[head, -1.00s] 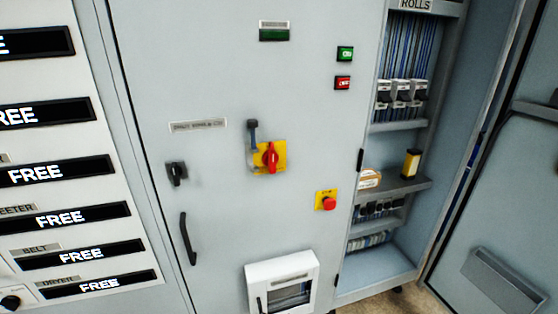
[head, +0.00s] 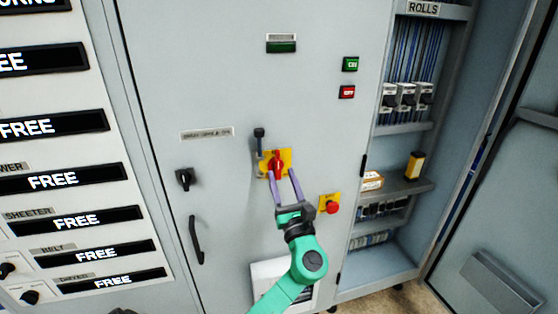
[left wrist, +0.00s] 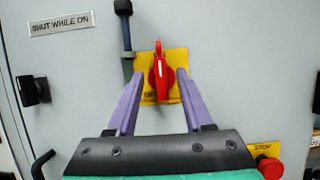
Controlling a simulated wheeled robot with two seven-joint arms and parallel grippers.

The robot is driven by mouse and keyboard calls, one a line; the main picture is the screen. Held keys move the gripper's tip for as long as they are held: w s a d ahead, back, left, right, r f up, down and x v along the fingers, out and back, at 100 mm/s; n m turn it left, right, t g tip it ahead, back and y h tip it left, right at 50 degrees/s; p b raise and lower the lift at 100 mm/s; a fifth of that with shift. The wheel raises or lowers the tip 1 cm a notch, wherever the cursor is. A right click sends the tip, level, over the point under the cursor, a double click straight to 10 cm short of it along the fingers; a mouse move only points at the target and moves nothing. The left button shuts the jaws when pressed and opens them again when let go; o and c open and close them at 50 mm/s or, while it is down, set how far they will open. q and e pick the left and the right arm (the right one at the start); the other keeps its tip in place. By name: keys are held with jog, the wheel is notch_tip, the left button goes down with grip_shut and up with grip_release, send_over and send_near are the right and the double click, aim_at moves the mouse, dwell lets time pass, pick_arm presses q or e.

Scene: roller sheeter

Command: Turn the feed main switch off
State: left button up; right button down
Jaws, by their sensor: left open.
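The main switch is a red rotary handle (head: 277,164) on a yellow plate (head: 289,157), mounted on the grey cabinet door. In the left wrist view the red handle (left wrist: 161,78) stands upright. My left gripper (head: 283,175) is open, with its purple fingers pointing at the switch. In the left wrist view its fingertips (left wrist: 155,74) lie to either side of the red handle. I cannot tell whether they touch it. A dark lever (head: 259,140) on a grey mount is just left of the plate. My right gripper is not in view.
A red stop button (head: 332,207) on a yellow plate sits right of my left gripper. A black knob (head: 184,178) and a black door handle (head: 196,240) are at the left. An open cabinet bay with shelves (head: 405,185) is at the right.

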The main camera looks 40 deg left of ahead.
aim_at(279, 166)
pick_arm(q)
jog(key=x, duration=0.3)
jog(key=shift+a+r+p, duration=0.1)
jog(key=shift+r+p, duration=0.05)
jog(key=shift+p, duration=0.2)
jog(key=shift+w+a, duration=0.3)
jog(key=shift+c, duration=0.3)
grip_shut()
jog(key=shift+s+d, duration=0.1)
jog(key=shift+d, duration=0.05)
